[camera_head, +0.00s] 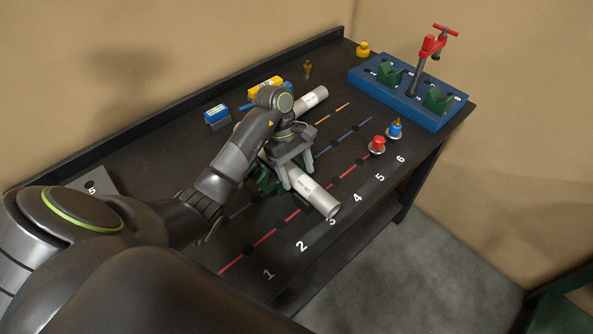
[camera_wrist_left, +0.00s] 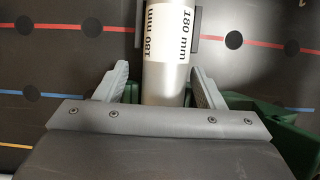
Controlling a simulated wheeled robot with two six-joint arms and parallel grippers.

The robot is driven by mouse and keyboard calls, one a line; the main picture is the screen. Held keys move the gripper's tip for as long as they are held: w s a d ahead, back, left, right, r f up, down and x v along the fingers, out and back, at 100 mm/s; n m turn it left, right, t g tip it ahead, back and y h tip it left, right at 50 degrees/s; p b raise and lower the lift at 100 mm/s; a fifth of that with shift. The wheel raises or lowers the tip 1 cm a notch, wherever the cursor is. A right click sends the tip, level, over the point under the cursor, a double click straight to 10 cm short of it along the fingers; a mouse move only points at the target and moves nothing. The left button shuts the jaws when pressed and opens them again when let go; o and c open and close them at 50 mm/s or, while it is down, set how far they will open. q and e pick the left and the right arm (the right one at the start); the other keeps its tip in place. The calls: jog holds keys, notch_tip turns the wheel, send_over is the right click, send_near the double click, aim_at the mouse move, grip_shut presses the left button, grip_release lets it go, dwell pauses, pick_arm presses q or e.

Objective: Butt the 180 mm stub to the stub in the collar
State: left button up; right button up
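A pale silver tube marked 180 mm, the stub (camera_head: 318,196), lies slanted on the table in the head view, its near end toward the front edge. It shows in the left wrist view (camera_wrist_left: 166,70). My left gripper (camera_head: 297,178) is down over this stub, with a finger on each side. In the left wrist view my left gripper (camera_wrist_left: 160,72) is open, with gaps between the stub and both fingers. A second silver tube (camera_head: 311,100) lies farther back, partly hidden by my arm. I cannot make out a collar for certain. My right gripper is not in view.
A green block (camera_head: 263,182) stands beside the left gripper. A blue base (camera_head: 425,113) with green V-blocks and a red-handled clamp (camera_head: 432,46) stands at the far right. Red (camera_head: 377,145) and blue (camera_head: 395,128) pegs stand near the front. A blue box (camera_head: 217,115) stands behind.

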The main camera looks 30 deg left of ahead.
pick_arm(q)
jog(key=shift+s+a+f, duration=0.1)
jog(key=shift+s, duration=0.2)
dwell(0.4)
jog(key=p+v, duration=1.3)
jog(key=v, duration=0.4)
jog(key=shift+r, duration=0.25)
jog(key=shift+w, duration=0.1)
